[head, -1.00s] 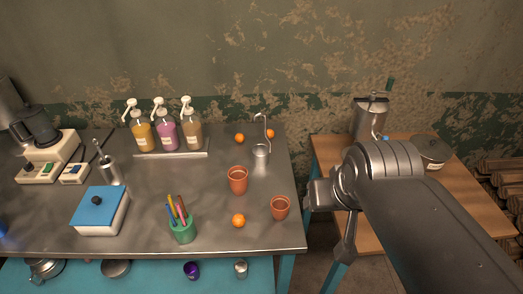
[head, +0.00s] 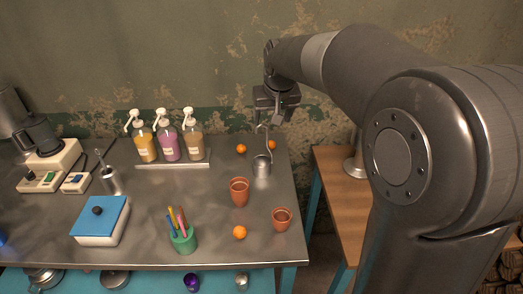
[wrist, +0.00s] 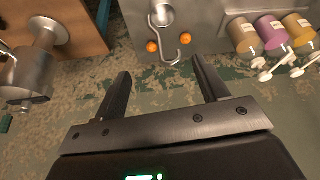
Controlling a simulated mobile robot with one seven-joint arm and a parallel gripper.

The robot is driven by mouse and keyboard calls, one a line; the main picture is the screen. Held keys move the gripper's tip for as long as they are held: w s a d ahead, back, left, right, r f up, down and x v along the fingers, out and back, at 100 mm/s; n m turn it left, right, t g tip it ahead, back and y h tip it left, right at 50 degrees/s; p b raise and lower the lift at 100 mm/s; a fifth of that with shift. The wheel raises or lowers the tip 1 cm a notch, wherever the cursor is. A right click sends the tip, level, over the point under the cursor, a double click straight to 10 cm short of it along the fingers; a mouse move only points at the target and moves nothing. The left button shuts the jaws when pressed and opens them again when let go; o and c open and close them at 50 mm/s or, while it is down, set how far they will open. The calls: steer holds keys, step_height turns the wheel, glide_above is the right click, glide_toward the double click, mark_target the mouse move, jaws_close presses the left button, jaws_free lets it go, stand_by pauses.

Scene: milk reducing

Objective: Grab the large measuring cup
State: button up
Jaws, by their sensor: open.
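The measuring cup (head: 262,167) is a metal cup with a long upright handle that ends in a hook. It stands at the back right of the steel table (head: 150,220). In the wrist view the cup (wrist: 162,15) is at the top centre, with its hooked handle reaching down the picture. My gripper (head: 277,108) is above and behind the cup, near the wall. In the wrist view my gripper (wrist: 162,67) is open and empty, with the hook ahead of and roughly between the fingertips, apart from them.
Oranges (head: 241,149) lie near the cup, one on each side. Terracotta cups (head: 240,191) stand in front. Pump bottles (head: 168,143) stand on a tray to the left. A wooden table (head: 338,195) is at the right. The wall (head: 200,50) is close behind my gripper.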

steer(key=w+a+f, duration=0.2)
steer(key=w+f, duration=0.7)
steer(key=f, duration=0.3)
steer(key=shift+w+a+f, duration=0.35)
steer(key=shift+w, duration=0.05)
steer(key=shift+c, duration=0.4)
steer(key=c, duration=1.3)
steer(key=shift+r, duration=0.1)
